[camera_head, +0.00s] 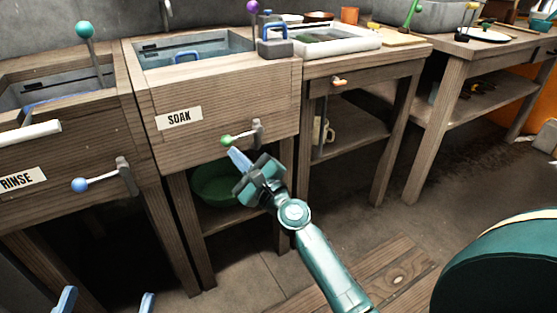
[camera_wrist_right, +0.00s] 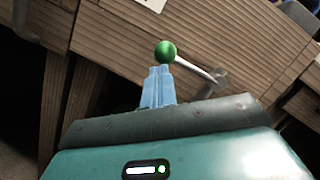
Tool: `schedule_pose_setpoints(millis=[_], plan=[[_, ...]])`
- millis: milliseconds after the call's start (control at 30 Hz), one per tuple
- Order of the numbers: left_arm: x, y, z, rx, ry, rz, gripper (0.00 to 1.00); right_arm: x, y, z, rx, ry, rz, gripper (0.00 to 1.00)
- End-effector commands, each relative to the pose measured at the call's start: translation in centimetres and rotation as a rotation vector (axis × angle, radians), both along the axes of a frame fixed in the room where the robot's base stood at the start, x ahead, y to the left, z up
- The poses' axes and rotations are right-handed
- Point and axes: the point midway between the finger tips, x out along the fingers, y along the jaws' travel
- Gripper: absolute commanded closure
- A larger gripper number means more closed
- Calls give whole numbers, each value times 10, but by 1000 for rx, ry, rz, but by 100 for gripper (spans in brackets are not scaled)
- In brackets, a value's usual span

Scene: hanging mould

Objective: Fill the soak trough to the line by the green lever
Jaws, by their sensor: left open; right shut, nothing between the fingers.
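The soak trough (camera_head: 222,41) is a wooden box with a SOAK label (camera_head: 179,118) and a bluish-grey basin on top. I cannot make out a fill line or water level. The green lever (camera_head: 238,136) sticks out left from a bracket on its front, with a green ball end. In the right wrist view the green ball (camera_wrist_right: 166,52) is just beyond the fingertips. My right gripper (camera_head: 237,158) is shut and empty, just below the ball; its blue fingers (camera_wrist_right: 158,80) are together. Whether they touch the ball is unclear. My left gripper (camera_head: 106,301) is open at the bottom left edge.
A rinse trough (camera_head: 75,150) with a blue-ball lever (camera_head: 95,182) stands at the left. A green basin (camera_head: 215,185) is on the shelf below the soak trough. A table with a white tray (camera_head: 325,39) stands at the right. The floor in front is free.

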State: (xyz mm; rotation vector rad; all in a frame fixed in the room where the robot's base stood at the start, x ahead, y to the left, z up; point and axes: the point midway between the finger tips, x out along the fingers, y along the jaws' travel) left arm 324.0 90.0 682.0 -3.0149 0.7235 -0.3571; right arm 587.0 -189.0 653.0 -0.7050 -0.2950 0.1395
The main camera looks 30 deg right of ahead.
Motion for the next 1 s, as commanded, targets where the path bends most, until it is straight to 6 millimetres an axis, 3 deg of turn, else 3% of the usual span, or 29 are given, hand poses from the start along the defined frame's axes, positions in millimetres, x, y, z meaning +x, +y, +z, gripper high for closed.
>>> schedule_pose_setpoints(millis=[333,467,833,900,1000], plan=[[0,0,-1,4,1,-1,15,-1,1,4,0,-7,4,100],[0,0,-2,5,2,-2,15,-10,-1,0,-1,-6,3,100],[0,-2,-10,-18,6,-17,15,-83,-19,-23,-1,1,1,100],[3,-2,7,-15,-75,-27,15,-96,-23,-26,-1,0,1,100],[6,-1,14,-10,-129,-25,15,-110,-26,-29,0,1,1,100]])
